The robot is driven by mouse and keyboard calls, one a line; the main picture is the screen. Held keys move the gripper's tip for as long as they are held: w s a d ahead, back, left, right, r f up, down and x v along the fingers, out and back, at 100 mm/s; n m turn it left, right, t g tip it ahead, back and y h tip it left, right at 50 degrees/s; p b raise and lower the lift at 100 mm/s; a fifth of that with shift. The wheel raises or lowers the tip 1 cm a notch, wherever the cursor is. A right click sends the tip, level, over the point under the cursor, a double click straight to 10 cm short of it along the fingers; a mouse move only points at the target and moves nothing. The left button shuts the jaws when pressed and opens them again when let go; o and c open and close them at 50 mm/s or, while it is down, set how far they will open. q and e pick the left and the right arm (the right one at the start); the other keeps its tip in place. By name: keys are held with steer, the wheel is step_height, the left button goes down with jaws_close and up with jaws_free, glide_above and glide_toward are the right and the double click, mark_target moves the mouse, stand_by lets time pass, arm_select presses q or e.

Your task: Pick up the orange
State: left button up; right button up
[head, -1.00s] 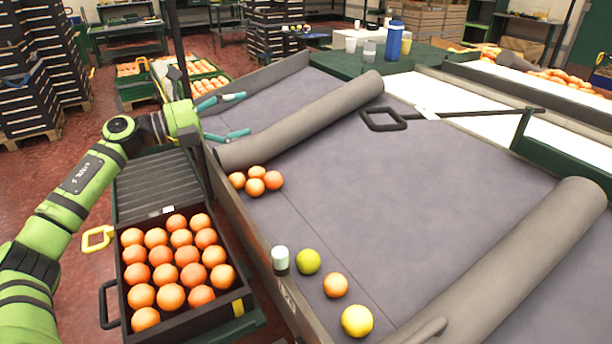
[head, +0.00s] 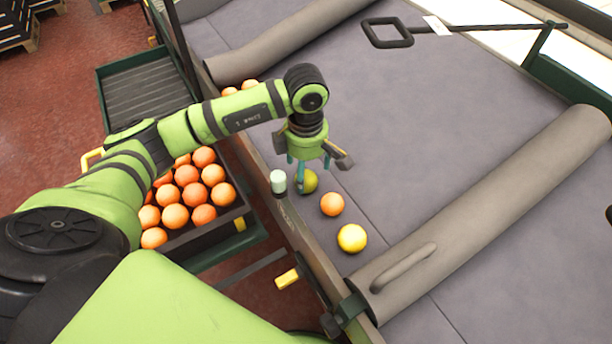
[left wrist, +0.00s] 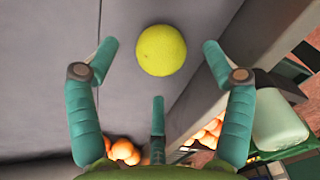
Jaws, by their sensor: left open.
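On the grey sorting surface (head: 450,130), a single orange (head: 332,204) lies between a yellow-green fruit (head: 309,181) and a yellow fruit (head: 352,238). My left gripper (head: 312,182) points down over the yellow-green fruit and partly hides it. In the left wrist view a yellow-green fruit (left wrist: 161,50) sits ahead of the spread fingers (left wrist: 160,75), with nothing between them. The gripper is open and empty. More oranges (head: 228,92) show behind my left arm by the far roller, partly hidden. My right gripper is out of view.
A black crate (head: 178,240) full of oranges stands left of the surface, partly behind my arm. A white-capped post (head: 278,181) rises at the surface's edge, close to the gripper. A grey roller (head: 500,210) with a handle bounds the right side.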

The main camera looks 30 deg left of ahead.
mark_target(306, 174)
arm_select(q)
step_height(306, 174, down, 4)
steer(key=shift+f+p, duration=0.1)
steer(key=shift+p, duration=0.3)
steer(key=shift+s, duration=0.1)
steer(key=c, duration=1.3)
steer(key=shift+r, duration=0.2)
